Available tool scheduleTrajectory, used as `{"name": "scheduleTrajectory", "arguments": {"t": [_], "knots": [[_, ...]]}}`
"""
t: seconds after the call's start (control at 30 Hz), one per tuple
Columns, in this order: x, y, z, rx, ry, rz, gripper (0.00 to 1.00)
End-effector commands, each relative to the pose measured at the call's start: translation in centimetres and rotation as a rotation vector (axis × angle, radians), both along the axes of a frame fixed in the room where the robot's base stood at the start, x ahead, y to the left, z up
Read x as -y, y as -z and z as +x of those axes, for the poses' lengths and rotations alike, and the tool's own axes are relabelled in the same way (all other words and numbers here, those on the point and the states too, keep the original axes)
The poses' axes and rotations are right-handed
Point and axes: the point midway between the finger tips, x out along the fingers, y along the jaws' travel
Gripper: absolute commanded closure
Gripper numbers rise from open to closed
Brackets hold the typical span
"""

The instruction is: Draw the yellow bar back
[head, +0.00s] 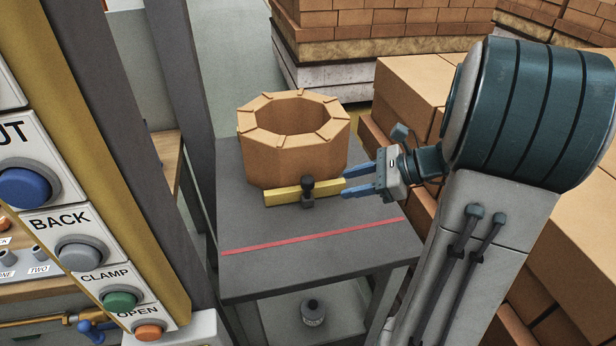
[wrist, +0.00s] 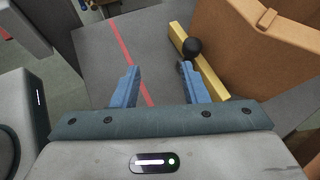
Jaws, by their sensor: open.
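The yellow bar (head: 285,194) lies on the dark grey table (head: 290,263), along the front of a brown brick ring (head: 262,150). A black knob (head: 307,185) stands at its middle on the near side. The bar also shows in the wrist view (wrist: 212,76), with the round black knob (wrist: 192,47) on it. My gripper (head: 345,180) is open and empty at the right end of the bar. In the wrist view its blue fingers (wrist: 158,78) are apart; the right finger's tip is near the knob and bar. I cannot tell whether it touches.
A red line (head: 312,236) crosses the table in front of the bar, with bare tabletop between. A panel with BACK (head: 80,256), CLAMP (head: 120,299) and OPEN buttons stands at left. Stacked bricks (head: 408,85) stand close at right.

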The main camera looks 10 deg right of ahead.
Motion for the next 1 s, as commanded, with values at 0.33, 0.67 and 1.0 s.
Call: {"name": "scheduleTrajectory", "arguments": {"t": [0.33, 0.67, 1.0], "knots": [[3.9, 1.8, 2.7, -0.044, 0.208, 0.193, 0.6], [-0.8, 4.1, 5.9, -0.046, 0.202, 0.19, 0.6], [-5.2, 6.4, 9.2, -0.044, 0.202, 0.188, 0.6]]}}
